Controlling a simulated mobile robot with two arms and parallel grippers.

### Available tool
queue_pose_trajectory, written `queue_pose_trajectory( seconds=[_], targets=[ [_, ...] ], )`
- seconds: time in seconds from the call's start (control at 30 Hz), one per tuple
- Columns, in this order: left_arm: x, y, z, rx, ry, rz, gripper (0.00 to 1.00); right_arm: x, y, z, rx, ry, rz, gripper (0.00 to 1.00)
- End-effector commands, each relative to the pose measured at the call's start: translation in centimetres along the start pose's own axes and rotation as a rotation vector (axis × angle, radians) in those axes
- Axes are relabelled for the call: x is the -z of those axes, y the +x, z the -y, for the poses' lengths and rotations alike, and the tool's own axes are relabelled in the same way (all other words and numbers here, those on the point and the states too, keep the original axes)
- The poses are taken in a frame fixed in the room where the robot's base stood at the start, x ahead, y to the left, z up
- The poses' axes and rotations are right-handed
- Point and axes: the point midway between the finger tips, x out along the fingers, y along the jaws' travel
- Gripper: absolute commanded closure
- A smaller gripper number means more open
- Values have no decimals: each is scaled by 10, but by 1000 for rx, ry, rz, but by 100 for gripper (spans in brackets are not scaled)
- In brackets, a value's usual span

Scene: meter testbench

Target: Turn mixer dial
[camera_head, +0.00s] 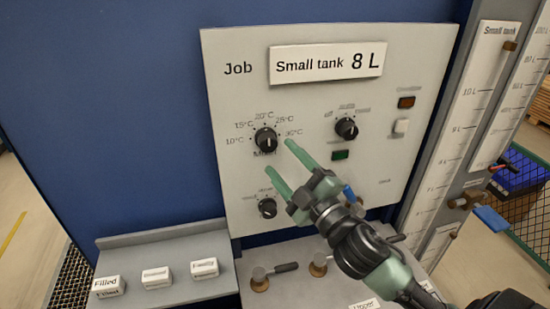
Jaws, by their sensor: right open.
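A black round dial (265,139) with a 10°C to 30°C scale sits at the upper left of the light panel. The small word below it is partly unclear but seems to start with "Mi". Another black dial (346,128) with an "AUTO" mark is to its right, and a third dial (267,208) is lower left; its labels are too blurred to read. My right gripper (280,156) comes in from the lower right, with its green fingers open and nothing between them. Its tips appear just below and right of the temperature dial; contact cannot be told. My left gripper is not in view.
The panel (225,95) shows a "Small tank 8 L" sign (328,62). A red-orange button (406,102), a white switch (401,126) and a green button (340,155) are on its right. A shelf (150,240) with labelled blocks and valve handles (274,275) lies below.

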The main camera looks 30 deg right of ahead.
Motion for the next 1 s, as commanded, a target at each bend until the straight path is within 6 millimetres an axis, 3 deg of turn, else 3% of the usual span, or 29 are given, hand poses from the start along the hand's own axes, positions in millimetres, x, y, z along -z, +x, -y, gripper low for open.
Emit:
queue_pose_trajectory(
  seconds=[0.1, 0.3, 1.0],
  targets=[
    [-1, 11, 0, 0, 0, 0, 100, -2, -17, 3, 1, 0, 1, 41],
    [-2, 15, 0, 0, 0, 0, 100, 0, -29, 0, 0, -1, -1, 41],
    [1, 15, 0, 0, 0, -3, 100, 0, -29, 0, 0, -1, -1, 41]
  ],
)
